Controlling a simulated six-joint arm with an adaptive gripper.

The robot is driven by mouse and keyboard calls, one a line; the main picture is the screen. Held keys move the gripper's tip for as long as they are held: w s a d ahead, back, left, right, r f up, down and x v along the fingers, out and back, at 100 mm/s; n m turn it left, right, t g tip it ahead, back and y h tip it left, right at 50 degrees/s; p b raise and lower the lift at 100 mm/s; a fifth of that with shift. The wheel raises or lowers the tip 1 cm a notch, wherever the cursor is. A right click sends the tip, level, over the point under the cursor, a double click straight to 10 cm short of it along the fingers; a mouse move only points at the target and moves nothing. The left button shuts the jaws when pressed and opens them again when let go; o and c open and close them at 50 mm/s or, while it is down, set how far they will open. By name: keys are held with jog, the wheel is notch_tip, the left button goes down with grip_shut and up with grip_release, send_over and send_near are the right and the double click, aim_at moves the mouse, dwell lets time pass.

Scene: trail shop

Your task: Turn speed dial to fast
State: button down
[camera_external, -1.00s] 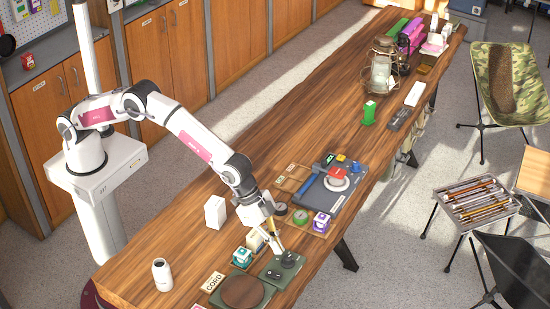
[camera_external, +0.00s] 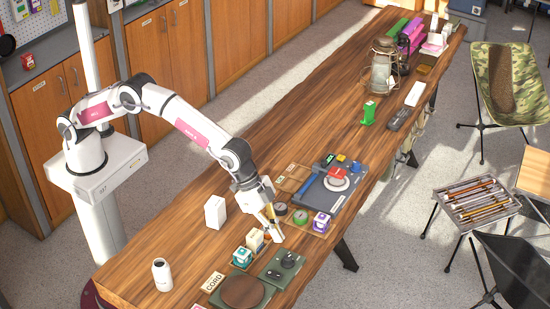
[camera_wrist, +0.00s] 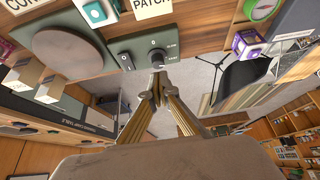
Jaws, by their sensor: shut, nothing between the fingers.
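The speed dial (camera_external: 288,260) is a dark round knob on a dark green control box (camera_external: 277,275), with a smaller dark switch (camera_external: 273,274) beside it. The dial also shows in the wrist view (camera_wrist: 157,58), just beyond my fingertips, with small "slow" and "fast" lettering to its right. Which mark it points to is too small to tell. My gripper (camera_external: 278,237) is shut and empty, above and behind the dial and apart from it in the external view.
A round brown turntable (camera_external: 243,291) lies left of the control box. A white box (camera_external: 215,212) and a white bottle (camera_external: 162,274) stand on the open wooden table.

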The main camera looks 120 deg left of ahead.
aim_at(282, 261)
jog(key=shift+d+r, duration=0.3)
jog(key=shift+r, duration=0.2)
jog(key=shift+f, duration=0.1)
jog(key=shift+f, duration=3.4)
jog(key=shift+w, duration=0.45)
jog(key=shift+a+f, duration=0.1)
jog(key=shift+a, duration=0.3)
